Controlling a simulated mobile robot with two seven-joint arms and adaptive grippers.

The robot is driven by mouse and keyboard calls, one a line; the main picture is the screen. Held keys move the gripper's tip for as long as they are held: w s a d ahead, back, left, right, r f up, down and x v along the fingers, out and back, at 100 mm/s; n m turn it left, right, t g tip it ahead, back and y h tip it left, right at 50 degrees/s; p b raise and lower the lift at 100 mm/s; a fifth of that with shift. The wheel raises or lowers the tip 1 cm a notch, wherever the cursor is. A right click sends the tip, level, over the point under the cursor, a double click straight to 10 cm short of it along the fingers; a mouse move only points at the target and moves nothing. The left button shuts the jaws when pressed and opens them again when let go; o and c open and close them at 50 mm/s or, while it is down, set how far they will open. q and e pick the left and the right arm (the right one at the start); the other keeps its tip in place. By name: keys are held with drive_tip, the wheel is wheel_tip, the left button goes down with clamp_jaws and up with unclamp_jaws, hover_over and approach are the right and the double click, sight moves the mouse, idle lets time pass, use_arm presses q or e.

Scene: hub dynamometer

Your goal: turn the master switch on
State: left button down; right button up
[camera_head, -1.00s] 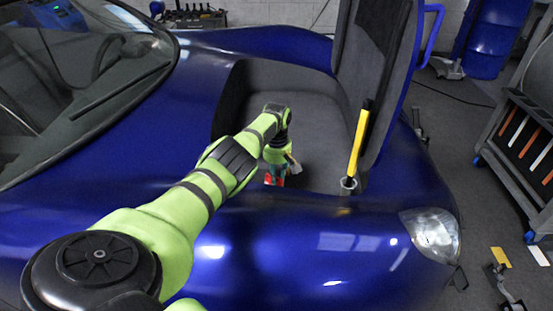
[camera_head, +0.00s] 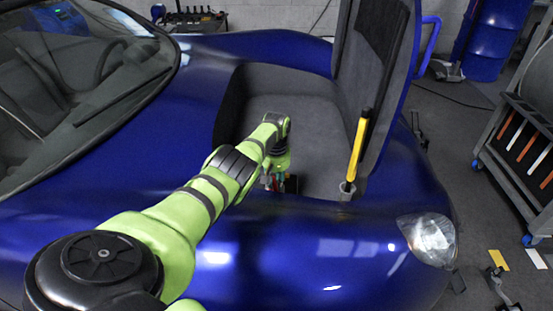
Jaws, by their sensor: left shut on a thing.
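My left arm comes in from the left and reaches over the blue car's fender into the open, grey-lined front compartment (camera_head: 300,118). My left gripper (camera_head: 277,182) points down at the compartment's near edge and is mostly hidden by its own wrist and the fender. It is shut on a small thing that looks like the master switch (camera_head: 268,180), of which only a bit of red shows. A small dark block (camera_head: 291,184) shows just right of the fingers. Whether the switch is on or off cannot be seen. My right gripper is not in view.
The raised lid (camera_head: 375,75) stands at the compartment's right side. The windshield (camera_head: 90,70) is at left, a tool cart (camera_head: 520,150) at far right. The compartment's middle is clear.

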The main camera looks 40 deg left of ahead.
use_arm(q)
drive_tip(key=shift+s+d+f+m, duration=0.1)
drive_tip(key=shift+s+m, duration=0.05)
drive_tip(key=shift+m, duration=1.15)
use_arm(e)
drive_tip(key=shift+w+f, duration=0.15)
use_arm(q)
drive_tip(key=c, duration=1.1)
unclamp_jaws()
